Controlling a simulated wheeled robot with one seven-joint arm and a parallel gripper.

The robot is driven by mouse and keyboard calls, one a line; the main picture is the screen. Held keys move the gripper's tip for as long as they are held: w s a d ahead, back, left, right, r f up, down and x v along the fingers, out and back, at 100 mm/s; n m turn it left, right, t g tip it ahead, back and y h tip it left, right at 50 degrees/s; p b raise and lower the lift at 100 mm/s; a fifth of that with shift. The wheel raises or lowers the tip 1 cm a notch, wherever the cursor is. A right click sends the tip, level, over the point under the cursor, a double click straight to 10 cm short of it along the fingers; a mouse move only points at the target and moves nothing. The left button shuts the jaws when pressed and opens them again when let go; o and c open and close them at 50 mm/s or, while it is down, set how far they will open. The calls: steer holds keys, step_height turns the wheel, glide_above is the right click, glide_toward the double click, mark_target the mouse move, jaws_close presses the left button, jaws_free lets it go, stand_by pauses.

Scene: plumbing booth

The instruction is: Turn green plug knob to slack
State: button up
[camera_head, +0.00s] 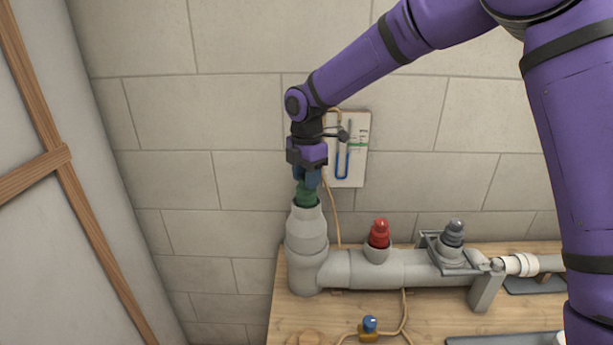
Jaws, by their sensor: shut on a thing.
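The green plug knob (306,195) stands in the top of the tall grey vertical pipe (307,237) at the left end of the pipework. My gripper (307,181) comes down on it from above and is shut on its upper part. The fingers hide the top of the knob, so its turn angle cannot be read. A white gauge board (357,137) with a blue U-shaped tube and a green mark is on the wall just behind and right of my gripper.
A red plug (379,234) and a dark grey plug (453,234) stand on the horizontal pipe to the right. A brass fitting with a blue knob (370,323) lies on the wooden bench (300,325) in front. A wood-framed panel (60,160) is at the left.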

steer(key=shift+n, duration=0.7)
steer(key=o, duration=0.9)
steer(key=shift+o, duration=0.2)
steer(key=shift+r, duration=0.1)
step_height(320, 180, up, 11)
steer(key=shift+f, duration=0.2)
